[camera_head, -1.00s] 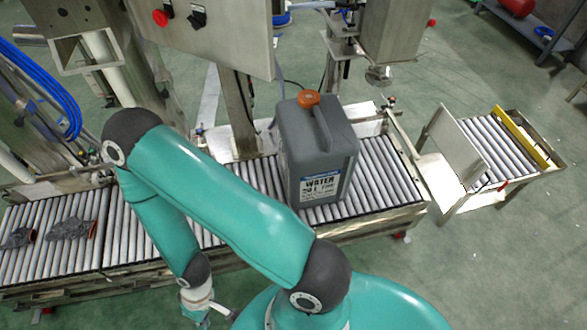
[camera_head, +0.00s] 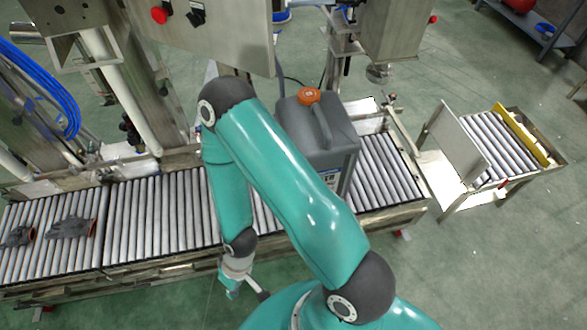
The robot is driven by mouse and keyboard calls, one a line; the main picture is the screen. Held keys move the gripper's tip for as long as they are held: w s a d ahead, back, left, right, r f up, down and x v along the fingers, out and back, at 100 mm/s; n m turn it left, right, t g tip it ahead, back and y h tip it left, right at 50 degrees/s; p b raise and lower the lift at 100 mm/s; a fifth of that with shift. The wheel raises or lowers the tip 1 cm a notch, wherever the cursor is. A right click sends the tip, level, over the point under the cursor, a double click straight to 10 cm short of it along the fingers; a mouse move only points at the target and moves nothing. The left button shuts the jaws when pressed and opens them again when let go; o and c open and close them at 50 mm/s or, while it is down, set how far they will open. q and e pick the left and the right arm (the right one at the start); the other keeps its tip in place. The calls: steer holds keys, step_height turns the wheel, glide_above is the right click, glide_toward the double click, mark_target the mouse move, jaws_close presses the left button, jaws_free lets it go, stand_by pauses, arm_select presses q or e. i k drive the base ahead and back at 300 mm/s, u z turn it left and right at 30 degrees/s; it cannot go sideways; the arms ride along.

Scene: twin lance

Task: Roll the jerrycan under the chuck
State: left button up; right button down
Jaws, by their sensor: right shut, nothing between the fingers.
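The grey jerrycan (camera_head: 335,128) with an orange cap (camera_head: 309,96) stands upright on the roller conveyor (camera_head: 150,215). My right arm crosses in front of it and hides its lower left part and much of its label. The metal chuck (camera_head: 378,72) hangs below a steel housing (camera_head: 398,30), to the right of and behind the cap in the picture. My right gripper (camera_head: 245,287) is shut and empty at the conveyor's near edge, to the lower left of the jerrycan and apart from it. My left gripper is not in view.
A steel control panel with a red button (camera_head: 159,15) overhangs the conveyor. At the right stands a separate roller table with a yellow bar (camera_head: 520,137). Rollers right of the jerrycan are clear.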

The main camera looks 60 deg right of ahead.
mark_target(324, 131)
steer(key=z, duration=0.6)
steer(key=k, duration=0.85)
steer(key=z, duration=0.05)
steer(key=i, duration=0.7)
steer(key=z, duration=0.05)
